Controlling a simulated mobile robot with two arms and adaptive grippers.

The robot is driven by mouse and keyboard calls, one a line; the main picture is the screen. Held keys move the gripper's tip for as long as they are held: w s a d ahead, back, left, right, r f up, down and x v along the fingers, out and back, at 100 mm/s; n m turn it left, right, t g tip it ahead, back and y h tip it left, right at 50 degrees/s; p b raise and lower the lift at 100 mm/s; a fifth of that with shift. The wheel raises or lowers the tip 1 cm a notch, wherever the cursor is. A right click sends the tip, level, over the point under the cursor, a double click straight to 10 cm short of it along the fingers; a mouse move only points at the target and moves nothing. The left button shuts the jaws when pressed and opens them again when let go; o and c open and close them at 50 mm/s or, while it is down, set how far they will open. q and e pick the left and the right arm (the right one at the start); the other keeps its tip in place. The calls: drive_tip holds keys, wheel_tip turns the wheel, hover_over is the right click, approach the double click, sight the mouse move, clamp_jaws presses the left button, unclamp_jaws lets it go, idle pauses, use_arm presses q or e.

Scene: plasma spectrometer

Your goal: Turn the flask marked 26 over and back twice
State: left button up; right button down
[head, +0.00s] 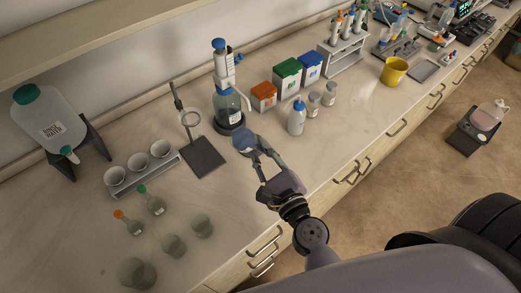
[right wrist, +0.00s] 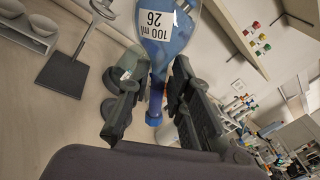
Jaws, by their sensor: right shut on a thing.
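My right gripper (head: 258,150) is shut on the flask marked 26 (head: 244,142) and holds it above the bench. In the right wrist view the flask (right wrist: 165,28) shows a white label reading 100 ml 26, blue contents and a blue stopper. Its narrow neck is between the two fingers of the right gripper (right wrist: 155,98), with the stopper towards the palm and the wide body beyond the fingertips. The flask is tilted; its exact angle is hard to tell. My left gripper is not in view.
A ring stand (head: 205,158) and a dispenser bottle (head: 228,105) stand near the held flask. A white bottle (head: 296,118) is to its right. Orange-stoppered (head: 131,226) and green-stoppered (head: 155,205) flasks and several beakers stand left. The bench below the gripper is bare.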

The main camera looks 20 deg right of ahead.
drive_tip(key=shift+a+r+m+h, duration=0.2)
drive_tip(key=shift+a+m+h, duration=0.1)
drive_tip(key=shift+m, duration=0.2)
drive_tip(key=n, duration=0.3)
drive_tip(key=shift+n, duration=1)
drive_tip(key=shift+n, duration=1.1)
drive_tip(key=n, duration=0.3)
